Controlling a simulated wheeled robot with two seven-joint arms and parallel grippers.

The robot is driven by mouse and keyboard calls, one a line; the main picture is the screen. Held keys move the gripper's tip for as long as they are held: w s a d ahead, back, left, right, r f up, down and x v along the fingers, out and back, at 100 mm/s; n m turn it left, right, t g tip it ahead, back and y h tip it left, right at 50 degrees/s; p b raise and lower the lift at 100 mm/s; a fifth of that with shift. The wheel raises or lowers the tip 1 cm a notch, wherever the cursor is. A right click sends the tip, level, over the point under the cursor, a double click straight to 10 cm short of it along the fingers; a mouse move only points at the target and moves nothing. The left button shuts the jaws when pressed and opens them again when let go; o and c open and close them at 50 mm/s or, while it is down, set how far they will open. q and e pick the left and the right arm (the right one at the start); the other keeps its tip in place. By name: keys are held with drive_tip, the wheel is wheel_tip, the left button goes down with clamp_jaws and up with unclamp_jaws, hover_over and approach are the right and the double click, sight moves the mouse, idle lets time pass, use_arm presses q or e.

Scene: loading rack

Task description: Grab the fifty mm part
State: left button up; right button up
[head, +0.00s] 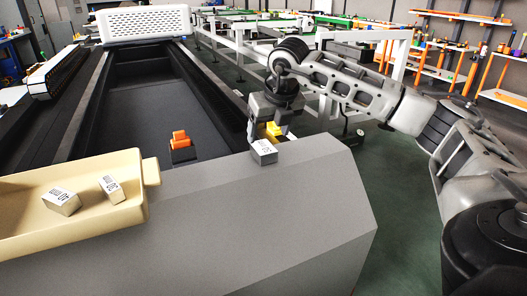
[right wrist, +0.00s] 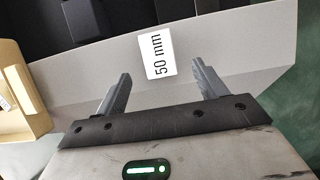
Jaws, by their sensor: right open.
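The fifty mm part is a small whitish block (head: 264,153) on the far edge of the grey surface in the head view. In the right wrist view its label (right wrist: 157,55) reads "50 mm". My right gripper (right wrist: 160,85) is open, with one finger on each side of the label's line and the part a little beyond the fingertips. In the head view the right gripper (head: 270,122) is just above and behind the part; its fingers are partly hidden. It holds nothing. My left gripper is not in view.
A cream bin (head: 150,172) at the left holds two labelled white blocks (head: 62,202). An orange piece (head: 180,139) on a black base stands beyond the grey surface (head: 250,215). A yellow piece (head: 273,130) shows beside the right gripper. The middle of the grey surface is clear.

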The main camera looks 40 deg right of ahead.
sight(264, 146)
drive_tip(key=p+x, duration=0.1)
drive_tip(key=x, duration=0.4)
drive_tip(key=shift+w+f, duration=0.2)
drive_tip(key=shift+w, duration=0.1)
drive_tip(key=shift+c, duration=0.3)
drive_tip(key=c, duration=1)
drive_tip(key=shift+r, duration=0.1)
drive_tip(key=shift+c, duration=0.2)
